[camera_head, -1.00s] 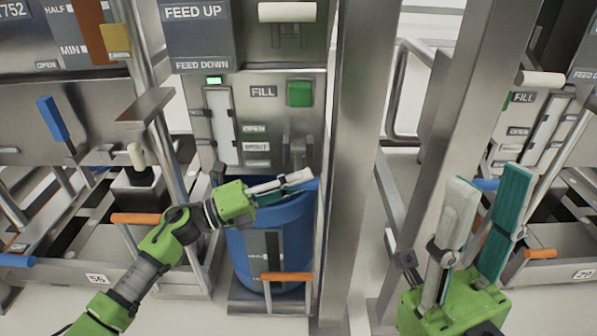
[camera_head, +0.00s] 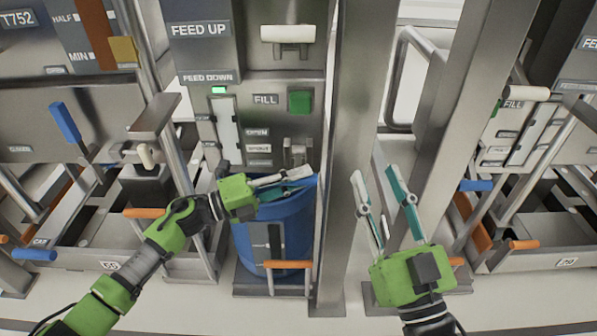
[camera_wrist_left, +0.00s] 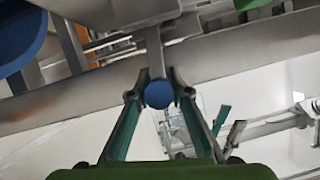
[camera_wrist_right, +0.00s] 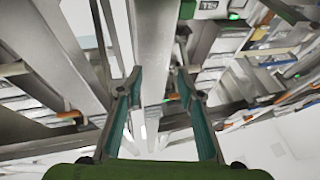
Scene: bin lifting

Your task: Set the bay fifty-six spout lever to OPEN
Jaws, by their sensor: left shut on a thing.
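The spout lever shows as a round blue handle end (camera_wrist_left: 158,94) on a grey metal bar in the left wrist view. It sits between the fingertips of my left gripper (camera_head: 306,175), which is shut on it in front of the centre machine. In the head view the fingers mostly hide the handle. OPEN and SPOUT labels (camera_head: 258,148) are on the panel just left of a metal bracket (camera_head: 297,152). A plate reading 56 (camera_head: 110,265) is low at left. My right gripper (camera_head: 377,173) is open and empty, beside the steel post.
A blue bin (camera_head: 268,240) stands below my left gripper, with an orange handle (camera_head: 287,264) in front. A tall steel post (camera_head: 350,120) rises between my grippers. A green button (camera_head: 299,101) is on the panel. Another blue lever (camera_head: 65,122) is at far left.

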